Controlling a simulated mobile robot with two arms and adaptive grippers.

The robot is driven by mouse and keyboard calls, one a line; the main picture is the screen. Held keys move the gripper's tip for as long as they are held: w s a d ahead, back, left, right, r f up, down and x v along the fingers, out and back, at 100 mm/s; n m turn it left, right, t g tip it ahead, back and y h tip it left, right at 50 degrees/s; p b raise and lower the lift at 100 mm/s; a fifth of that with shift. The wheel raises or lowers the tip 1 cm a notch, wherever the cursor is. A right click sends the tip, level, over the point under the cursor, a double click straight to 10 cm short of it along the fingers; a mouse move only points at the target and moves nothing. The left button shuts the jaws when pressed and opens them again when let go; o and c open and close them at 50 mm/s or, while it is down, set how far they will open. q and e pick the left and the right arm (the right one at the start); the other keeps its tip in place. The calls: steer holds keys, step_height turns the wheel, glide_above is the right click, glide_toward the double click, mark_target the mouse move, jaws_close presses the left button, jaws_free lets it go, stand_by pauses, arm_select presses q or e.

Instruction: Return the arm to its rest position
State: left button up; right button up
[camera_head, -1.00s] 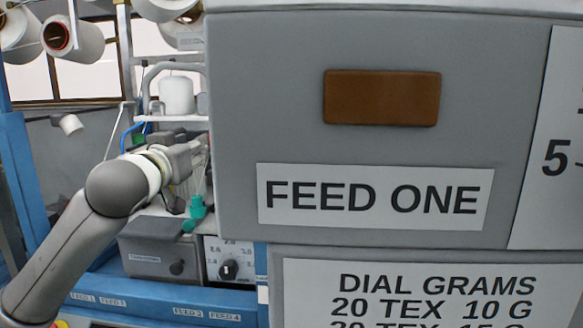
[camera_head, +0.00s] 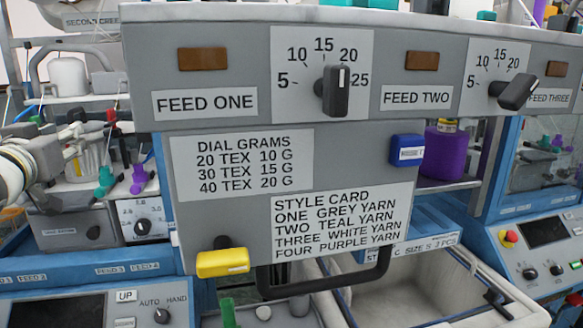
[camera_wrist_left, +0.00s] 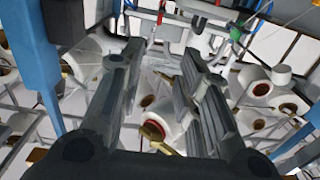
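My left arm comes in at the left edge of the head view, with only its wrist and gripper showing. The left gripper (camera_head: 72,138) is in front of the machine's left part, close to the teal and purple pieces there. In the left wrist view its two fingers (camera_wrist_left: 155,95) stand apart with nothing held between them. White yarn cones (camera_wrist_left: 168,122) show beyond the fingers. My right gripper is not in view.
A grey panel (camera_head: 225,150) with dials and labels fills the middle. A yellow-handled lever (camera_head: 222,263) and a black bar handle (camera_head: 385,268) project below. A purple cone (camera_head: 446,155) stands behind right. A pale bin (camera_head: 420,300) lies below.

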arm_select(q)
steer(key=s+d+f+m+g+h, duration=0.15)
steer(key=d+f, duration=0.25)
steer(key=f, duration=0.8)
steer(key=s+d+f+m+g+h, duration=0.1)
steer(key=s+d+f+g, duration=0.2)
steer(key=f, duration=0.9)
steer(key=s+d+f+m+g+h, duration=0.1)
steer(key=d+f+m+g, duration=0.1)
steer(key=d+f, duration=0.65)
steer(key=s+d+f+g+h, duration=0.15)
steer(key=s+f+g, duration=0.25)
steer(key=s+f, duration=0.8)
steer(key=s+d+f+g, duration=0.2)
steer(key=s+f+g, duration=0.1)
steer(key=s+f, duration=1)
step_height(320, 180, down, 23)
steer(key=s+g, duration=0.2)
steer(key=s, duration=0.1)
steer(key=s+a+f, duration=0.2)
steer(key=s+f, duration=1.5)
steer(key=shift+a+m+g+y, duration=0.3)
steer(key=shift+m+g, duration=0.05)
steer(key=shift+g, duration=0.1)
